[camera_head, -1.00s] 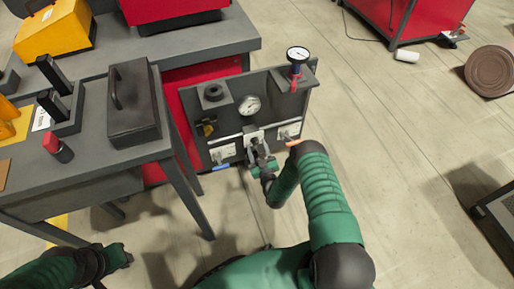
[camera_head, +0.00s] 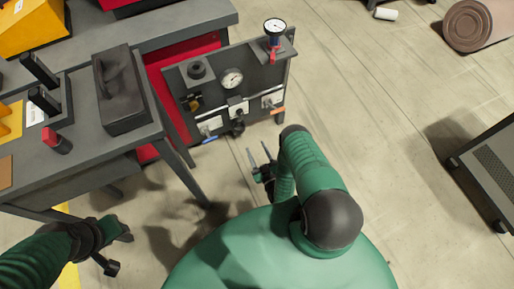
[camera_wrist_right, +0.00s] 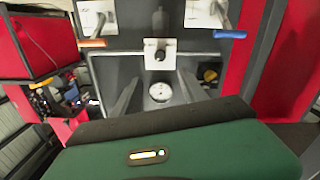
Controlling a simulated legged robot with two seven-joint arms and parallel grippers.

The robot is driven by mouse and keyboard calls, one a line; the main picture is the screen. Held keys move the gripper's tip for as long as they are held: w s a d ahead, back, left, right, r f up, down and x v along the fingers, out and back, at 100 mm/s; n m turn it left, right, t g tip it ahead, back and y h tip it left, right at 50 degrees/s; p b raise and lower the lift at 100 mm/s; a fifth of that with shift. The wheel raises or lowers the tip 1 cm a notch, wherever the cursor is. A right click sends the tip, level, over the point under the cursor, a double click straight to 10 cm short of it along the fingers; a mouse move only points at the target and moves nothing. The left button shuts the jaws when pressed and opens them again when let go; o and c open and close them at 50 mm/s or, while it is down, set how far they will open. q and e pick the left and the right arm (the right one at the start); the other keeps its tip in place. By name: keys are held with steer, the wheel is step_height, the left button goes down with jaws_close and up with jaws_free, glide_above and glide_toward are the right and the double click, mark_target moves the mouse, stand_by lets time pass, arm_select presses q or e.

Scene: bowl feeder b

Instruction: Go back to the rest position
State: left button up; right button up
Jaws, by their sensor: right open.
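My right gripper (camera_head: 260,160) is open and empty, its two fingers apart. It is held over the floor in front of the grey panel (camera_head: 215,100), clear of it. In the right wrist view the open fingers (camera_wrist_right: 157,88) point towards the panel, with a round gauge (camera_wrist_right: 160,91) and a central valve (camera_wrist_right: 158,53) between or near them. The panel also has a blue handle (camera_head: 210,140) and an orange handle (camera_head: 278,111). My left gripper (camera_head: 116,240) hangs at the lower left, beside the table; its jaws cannot be made out.
A grey table (camera_head: 80,160) stands at the left with a dark box with a handle (camera_head: 120,90), black posts and a red-topped part (camera_head: 57,140). A dark vented case (camera_head: 490,160) is at the right. The floor between is free.

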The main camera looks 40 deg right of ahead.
stand_by(0.3)
steer(key=w+r+n+g+y, duration=0.2)
steer(key=w+r+y, duration=0.15)
steer(key=w, duration=0.65)
steer(key=w+a+r+g, duration=0.2)
steer(key=w+r+g, duration=0.25)
steer(key=r, duration=0.45)
steer(key=s+a+r+m+g+y+p, duration=0.1)
steer(key=s+a+r+g, duration=0.35)
steer(key=s+r, duration=0.6)
steer(key=s+a+r+g+y, duration=0.1)
steer(key=s+a+r+g, duration=0.4)
steer(key=s+r, duration=0.55)
step_height(320, 180, up, 23)
steer(key=s+t+p, duration=0.1)
steer(key=p, duration=2.4)
steer(key=shift+a+r+p, duration=0.15)
steer(key=shift+r+p, duration=0.05)
steer(key=shift+p, duration=0.2)
